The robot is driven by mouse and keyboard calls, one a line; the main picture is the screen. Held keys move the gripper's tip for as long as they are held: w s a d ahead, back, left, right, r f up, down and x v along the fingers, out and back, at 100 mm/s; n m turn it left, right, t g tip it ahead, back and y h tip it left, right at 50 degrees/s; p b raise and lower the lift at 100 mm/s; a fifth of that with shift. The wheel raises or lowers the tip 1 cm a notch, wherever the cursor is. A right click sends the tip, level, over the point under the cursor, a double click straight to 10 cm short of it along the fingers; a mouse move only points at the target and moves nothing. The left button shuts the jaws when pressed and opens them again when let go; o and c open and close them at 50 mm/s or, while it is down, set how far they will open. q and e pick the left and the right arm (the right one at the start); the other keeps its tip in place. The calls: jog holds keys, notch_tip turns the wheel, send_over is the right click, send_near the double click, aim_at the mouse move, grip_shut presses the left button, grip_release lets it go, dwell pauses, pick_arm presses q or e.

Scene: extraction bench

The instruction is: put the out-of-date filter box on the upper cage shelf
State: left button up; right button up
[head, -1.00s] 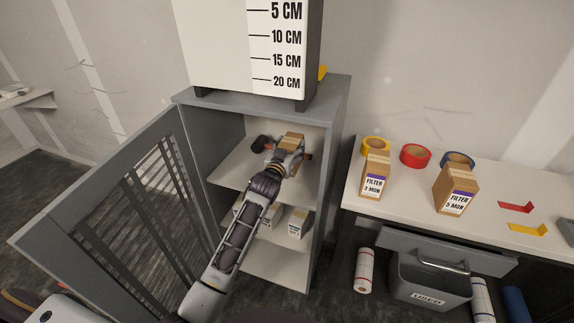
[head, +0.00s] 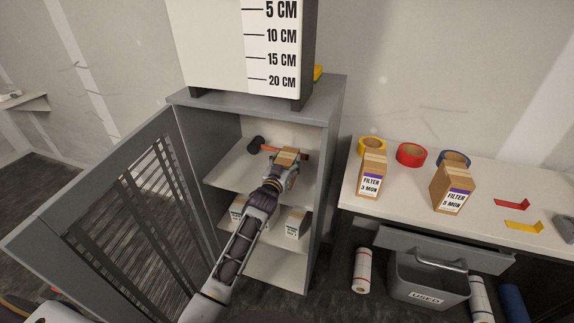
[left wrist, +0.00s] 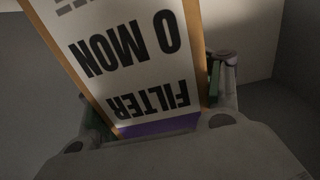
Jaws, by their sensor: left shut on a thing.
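My left gripper (head: 284,172) is shut on the filter box (head: 288,156), inside the open cage over the upper shelf (head: 232,171). In the left wrist view the box (left wrist: 130,60) fills the space between the fingers. Its white label reads "FILTER" and "0 MON" upside down, with a purple band. I cannot tell whether the box's underside touches the shelf; the gripper and arm hide it. My right gripper is not in view.
A mallet (head: 257,144) lies at the back of the upper shelf. White boxes (head: 296,223) stand on the shelf below. The cage door (head: 100,215) stands open at left. Filter boxes marked 3 MON (head: 371,176) and 5 MON (head: 453,188) stand on the bench at right.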

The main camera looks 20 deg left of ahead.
pick_arm(q)
jog(key=shift+f, duration=0.55)
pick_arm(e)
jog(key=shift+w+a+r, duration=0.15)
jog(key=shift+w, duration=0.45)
pick_arm(q)
jog(key=shift+f, duration=0.15)
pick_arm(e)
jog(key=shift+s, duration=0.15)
pick_arm(q)
jog(key=o, duration=1.2)
jog(key=shift+o, duration=0.2)
